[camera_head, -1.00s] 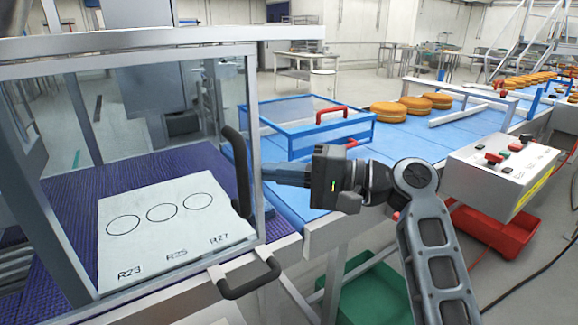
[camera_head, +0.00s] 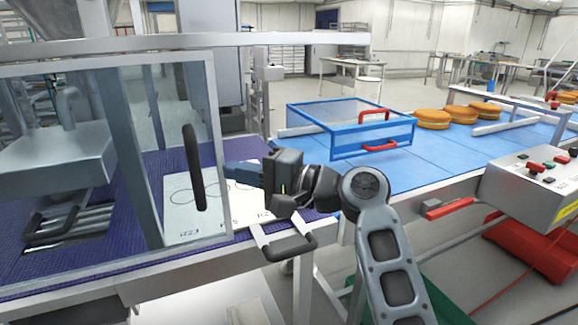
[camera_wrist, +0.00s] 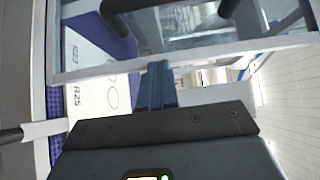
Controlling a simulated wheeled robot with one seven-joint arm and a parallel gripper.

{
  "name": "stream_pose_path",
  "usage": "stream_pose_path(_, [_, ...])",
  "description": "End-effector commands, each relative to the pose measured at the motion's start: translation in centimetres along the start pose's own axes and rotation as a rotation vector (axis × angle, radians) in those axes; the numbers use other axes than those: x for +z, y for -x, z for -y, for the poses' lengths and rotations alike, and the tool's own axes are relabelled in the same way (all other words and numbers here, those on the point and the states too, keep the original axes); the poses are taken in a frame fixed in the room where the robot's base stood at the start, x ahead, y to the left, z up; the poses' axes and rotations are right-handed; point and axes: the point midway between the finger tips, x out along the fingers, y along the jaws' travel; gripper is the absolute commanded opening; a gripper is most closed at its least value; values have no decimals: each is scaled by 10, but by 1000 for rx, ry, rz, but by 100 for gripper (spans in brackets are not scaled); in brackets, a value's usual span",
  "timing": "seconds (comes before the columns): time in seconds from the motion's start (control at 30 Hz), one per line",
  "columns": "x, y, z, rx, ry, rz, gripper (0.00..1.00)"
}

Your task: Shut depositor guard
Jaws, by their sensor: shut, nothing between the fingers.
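The depositor guard (camera_head: 216,115) is a clear panel in a grey metal frame, at left in the head view. Its upright black handle (camera_head: 194,170) is near its right edge. My gripper (camera_head: 228,172) is shut and empty, its blue fingertips at the guard's right edge; exact contact is hard to tell. In the wrist view the blue fingers (camera_wrist: 157,80) point at the guard's frame bar (camera_wrist: 215,48). The white plate (camera_head: 247,214) with circles lies partly behind the guard and partly to its right.
A grey bracket with a black handle (camera_head: 290,248) stands out from the conveyor's front edge. A blue-framed cover (camera_head: 350,136) with red handles stands behind my arm. A control box (camera_head: 530,185) is at right. The purple belt (camera_head: 60,260) runs under the guard.

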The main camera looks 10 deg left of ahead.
Motion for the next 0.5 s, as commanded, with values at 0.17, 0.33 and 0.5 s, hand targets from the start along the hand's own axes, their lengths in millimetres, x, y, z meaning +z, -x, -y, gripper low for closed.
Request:
stream_pose_path(0.17, [39, -39, 2, 1, -1, 1, 0])
stream_pose_path(0.33, [64, -64, 2, 0, -1, -1, 0])
stream_pose_path(0.5, [79, -80, 1, 0, 0, -3, 0])
